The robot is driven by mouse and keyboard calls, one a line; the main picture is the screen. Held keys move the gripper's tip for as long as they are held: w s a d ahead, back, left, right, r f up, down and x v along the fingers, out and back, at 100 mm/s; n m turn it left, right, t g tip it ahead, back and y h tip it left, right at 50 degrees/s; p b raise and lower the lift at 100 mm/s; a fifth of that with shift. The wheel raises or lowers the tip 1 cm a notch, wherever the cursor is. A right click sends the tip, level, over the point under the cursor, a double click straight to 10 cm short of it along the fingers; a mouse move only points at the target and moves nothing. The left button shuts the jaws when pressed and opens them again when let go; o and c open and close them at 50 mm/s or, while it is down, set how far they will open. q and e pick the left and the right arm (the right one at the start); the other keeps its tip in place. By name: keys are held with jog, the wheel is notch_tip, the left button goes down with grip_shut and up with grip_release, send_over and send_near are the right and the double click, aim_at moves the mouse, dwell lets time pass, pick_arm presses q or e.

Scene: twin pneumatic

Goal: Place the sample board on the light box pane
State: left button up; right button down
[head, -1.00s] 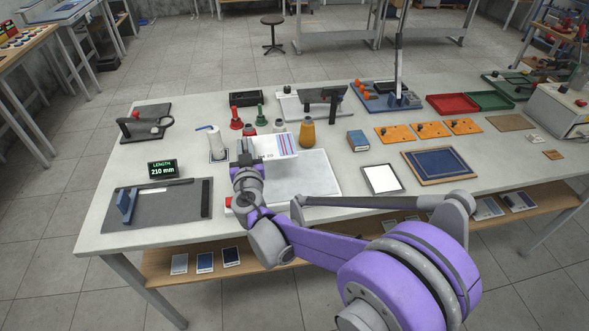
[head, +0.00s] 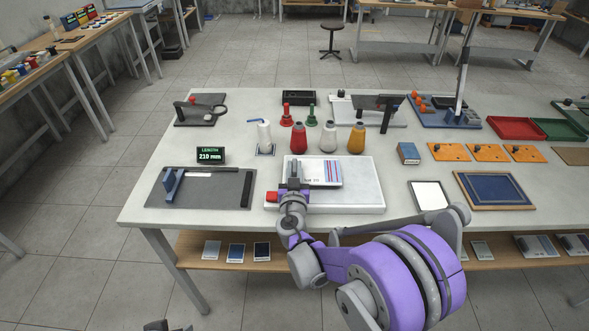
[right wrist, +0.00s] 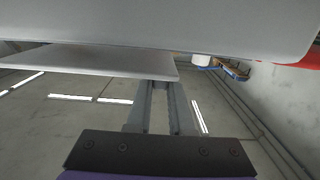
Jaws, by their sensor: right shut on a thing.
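The sample board (head: 322,173), a pale plate with red and blue stripes, is over the back left part of the light box (head: 365,198), a white slab with a red switch at its left. My right gripper (head: 293,182) is shut on the board's left edge. In the right wrist view the fingers (right wrist: 158,105) grip the board (right wrist: 90,62), and a large pale slab fills the top. I cannot tell whether board and pane touch. A small dark and grey part at the bottom edge of the head view may be my left gripper (head: 165,326); its jaws are unclear.
Spools of thread (head: 328,138) stand behind the light box. A dark mat with a blue block (head: 171,183) and a length display (head: 210,155) are at left. A white-faced frame (head: 430,196) and a blue framed panel (head: 500,190) lie at right.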

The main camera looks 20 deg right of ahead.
jog(key=shift+f, duration=0.3)
jog(key=shift+s+a+f, duration=0.1)
jog(key=shift+s+f, duration=0.1)
jog(key=shift+f, duration=0.05)
jog(key=c, duration=0.8)
grip_release()
jog(key=shift+f, duration=0.1)
